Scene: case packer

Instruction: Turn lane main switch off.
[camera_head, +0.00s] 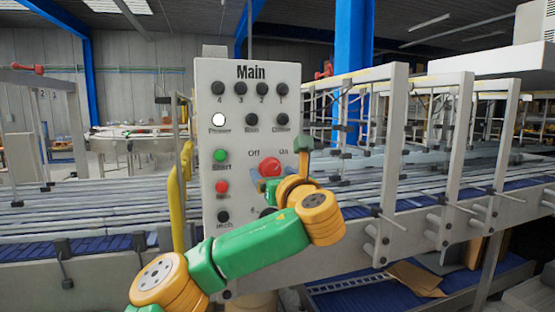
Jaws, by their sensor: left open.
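The grey control panel (207,92) headed "Main" stands upright in the middle of the view. Its red switch knob (270,167) sits below the labels "Off" on the left and "On" on the right. My left gripper (262,184) is open, just below the red knob, in front of the panel. Its fingers are small and partly hidden by my own yellow wrist, so I cannot tell whether they touch the knob. My left arm covers the lower right of the panel. My right gripper is not in view.
The panel also carries a lit white lamp (219,120), a green button (221,156), a red button (222,187) and several black ones. A conveyor (95,194) runs behind it. A metal frame (392,140) stands to the right.

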